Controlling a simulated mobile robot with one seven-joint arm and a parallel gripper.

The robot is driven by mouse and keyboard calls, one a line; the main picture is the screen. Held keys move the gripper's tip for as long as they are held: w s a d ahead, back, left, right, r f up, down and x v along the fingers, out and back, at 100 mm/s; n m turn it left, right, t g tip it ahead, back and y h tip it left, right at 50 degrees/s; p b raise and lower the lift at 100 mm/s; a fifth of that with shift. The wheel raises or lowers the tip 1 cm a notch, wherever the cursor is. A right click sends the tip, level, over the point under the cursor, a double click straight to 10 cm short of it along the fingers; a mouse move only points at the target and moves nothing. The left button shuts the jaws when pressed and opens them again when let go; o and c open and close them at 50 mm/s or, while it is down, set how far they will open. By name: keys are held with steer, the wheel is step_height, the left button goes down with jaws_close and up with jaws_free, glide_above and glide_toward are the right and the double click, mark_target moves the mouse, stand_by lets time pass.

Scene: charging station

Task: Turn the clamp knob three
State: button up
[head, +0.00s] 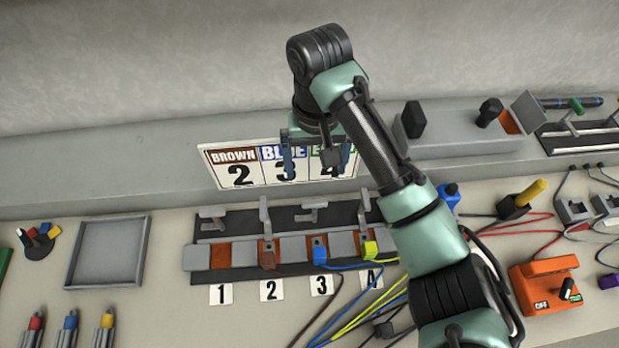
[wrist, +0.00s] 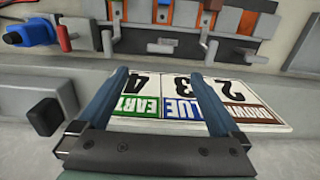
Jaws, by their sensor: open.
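The terminal block (head: 340,243) lies on the bench with number cards 1 to 4 in front. Its clamp three (head: 312,213) has a grey lever-like knob lying sideways; it also shows in the wrist view (wrist: 165,47). A blue wire end (head: 320,256) sits in slot three. Clamps two (head: 265,215) and four (head: 363,215) stand upright; clamp one (head: 211,215) lies sideways. My gripper (head: 316,170) is open and empty, in front of the sign behind the block. In the wrist view its fingers (wrist: 165,75) are wide apart, apart from the knob.
A sign (head: 235,175) reading brown 2, blue 3 and 4 stands behind the block. An empty grey tray (head: 73,252) is at left. An orange tester (head: 545,285) and loose wires lie at right. A grey box with black knobs (head: 450,140) is behind.

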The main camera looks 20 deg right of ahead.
mark_target(314, 202)
step_height(314, 202, down, 12)
steer(key=shift+s+f+p, duration=0.1)
steer(key=shift+f+p, duration=0.05)
steer(key=shift+p, duration=0.25)
steer(key=shift+c, duration=0.3)
steer(key=c, duration=1.3)
steer(key=shift+a, duration=0.1)
